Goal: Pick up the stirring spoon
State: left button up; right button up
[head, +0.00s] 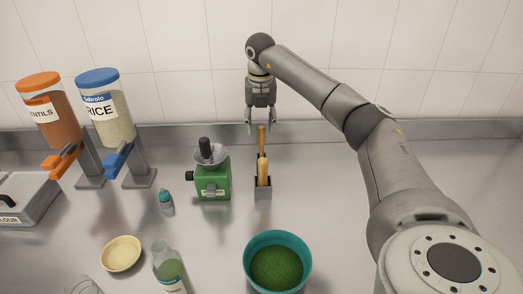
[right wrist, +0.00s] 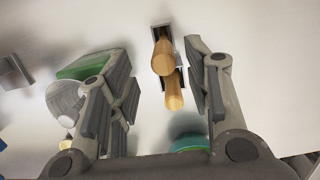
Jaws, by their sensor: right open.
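Two wooden-handled utensils stand in a small grey holder (head: 263,194). The farther, slimmer handle (head: 262,140) rises higher, and the nearer, thicker handle (head: 263,173) is lower. Their lower ends are hidden in the holder, so I cannot tell which is the stirring spoon. My right gripper (head: 262,126) points down, open and empty, above and slightly behind the holder. In the right wrist view, one handle (right wrist: 163,58) and the other handle (right wrist: 174,95) show between the spread fingers, with no clear contact. My left gripper is not in view.
A green grinder (head: 212,184) stands just left of the holder. A teal bowl of green contents (head: 277,264) is in front. A small bottle (head: 166,202), a yellow bowl (head: 121,254) and dispensers of lentils (head: 54,116) and rice (head: 108,114) are left. A tiled wall is behind.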

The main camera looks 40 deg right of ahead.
aim_at(261, 138)
jog(key=shift+w+d+f, duration=0.15)
jog(key=shift+d+f, duration=0.1)
jog(key=shift+f, duration=0.55)
jog(key=f+p, duration=0.2)
jog(key=f, duration=0.2)
jog(key=shift+d, duration=0.2)
jog(key=shift+w+d+f, duration=0.1)
jog(key=shift+w+f, duration=0.05)
jog(key=shift+f, duration=0.3)
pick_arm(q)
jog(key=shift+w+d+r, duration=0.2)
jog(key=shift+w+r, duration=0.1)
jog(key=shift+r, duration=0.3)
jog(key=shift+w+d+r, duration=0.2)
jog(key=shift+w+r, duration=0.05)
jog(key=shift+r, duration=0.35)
pick_arm(e)
grip_shut()
